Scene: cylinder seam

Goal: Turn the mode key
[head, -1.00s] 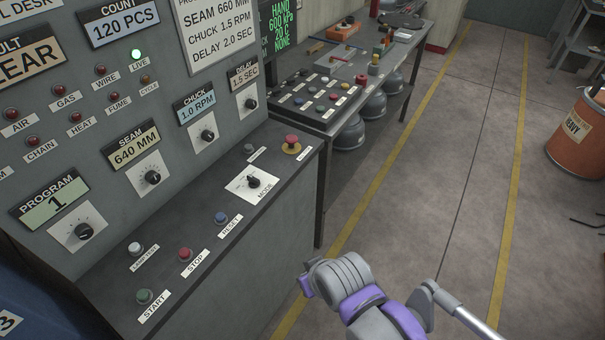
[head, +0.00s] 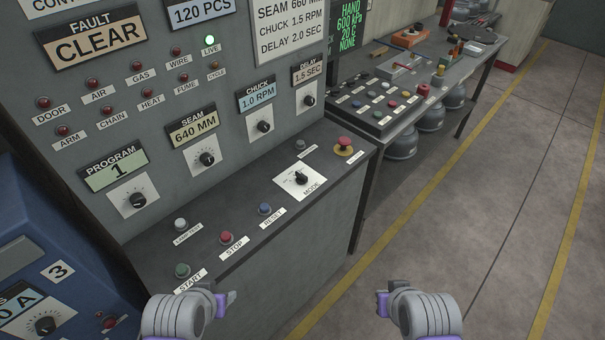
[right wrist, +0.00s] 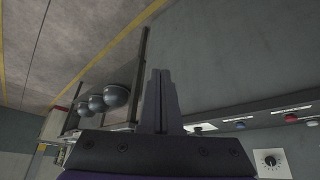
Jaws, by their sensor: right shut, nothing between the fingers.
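The mode key (head: 299,178) is a small black knob on a white plate marked MODE, on the sloping ledge of the grey control desk in the head view. My left gripper (head: 232,297) is at the bottom, in front of the desk's front edge near the START button; its finger gap cannot be made out. My right gripper (head: 382,304) is at the bottom, right of the desk and well apart from the key. In the right wrist view its fingers (right wrist: 160,73) are shut together and empty, with the grey desk front behind them.
Near the key are a red mushroom button (head: 344,145), a blue RESET button (head: 265,209), a red STOP button (head: 227,237) and a green START button (head: 182,269). A workbench (head: 455,75) stands behind. The floor (head: 450,215) at right is clear.

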